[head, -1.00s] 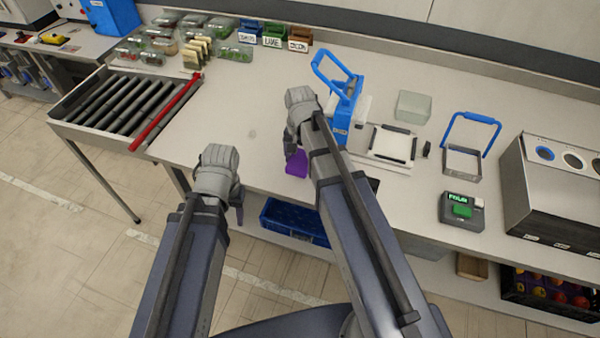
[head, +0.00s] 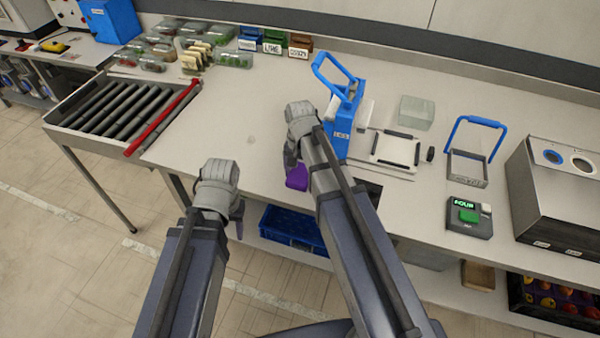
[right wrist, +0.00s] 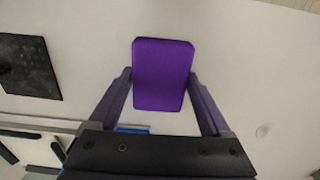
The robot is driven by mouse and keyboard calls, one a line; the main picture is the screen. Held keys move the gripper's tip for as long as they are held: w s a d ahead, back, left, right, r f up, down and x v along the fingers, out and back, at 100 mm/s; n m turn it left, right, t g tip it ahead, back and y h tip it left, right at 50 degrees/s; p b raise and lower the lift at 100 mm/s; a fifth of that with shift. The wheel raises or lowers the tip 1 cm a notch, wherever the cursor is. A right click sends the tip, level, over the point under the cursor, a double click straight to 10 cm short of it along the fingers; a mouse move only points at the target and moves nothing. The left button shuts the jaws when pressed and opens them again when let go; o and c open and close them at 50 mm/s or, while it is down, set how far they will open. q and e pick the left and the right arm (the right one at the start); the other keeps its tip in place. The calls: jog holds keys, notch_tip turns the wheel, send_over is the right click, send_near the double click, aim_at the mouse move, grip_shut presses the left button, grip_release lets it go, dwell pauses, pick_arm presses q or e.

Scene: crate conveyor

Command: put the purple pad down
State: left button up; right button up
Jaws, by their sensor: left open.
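The purple pad (head: 297,178) is at the front edge of the bench in the head view, below my right gripper (head: 291,160). In the right wrist view the pad (right wrist: 163,75) lies between the two fingertips, which meet its side edges, so my right gripper (right wrist: 160,80) looks shut on it. I cannot tell whether the pad touches the bench top. My left gripper (head: 238,215) is open and empty, in front of the bench edge, its fingers partly hidden by the wrist.
A blue-handled carrier (head: 345,125) stands just behind my right gripper. A white plate (head: 395,150), a clear block (head: 416,112) and a green-button box (head: 468,217) lie to the right. A roller conveyor (head: 115,110) is at left. The bench top (head: 230,120) between is clear.

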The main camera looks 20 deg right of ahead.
aim_at(300, 173)
jog(key=shift+o, duration=1.2)
jog(key=shift+r, duration=0.2)
notch_tip(300, 173, up, 12)
jog(key=p, duration=1.2)
jog(key=s+a+n+h, duration=0.1)
jog(key=s+a+n, duration=0.9)
jog(key=s, duration=0.4)
jog(key=shift+s+a+n, duration=0.15)
jog(key=shift+a+n, duration=0.1)
jog(key=shift+n, duration=0.05)
notch_tip(300, 173, down, 4)
jog(key=b, duration=0.3)
jog(key=shift+r, duration=0.25)
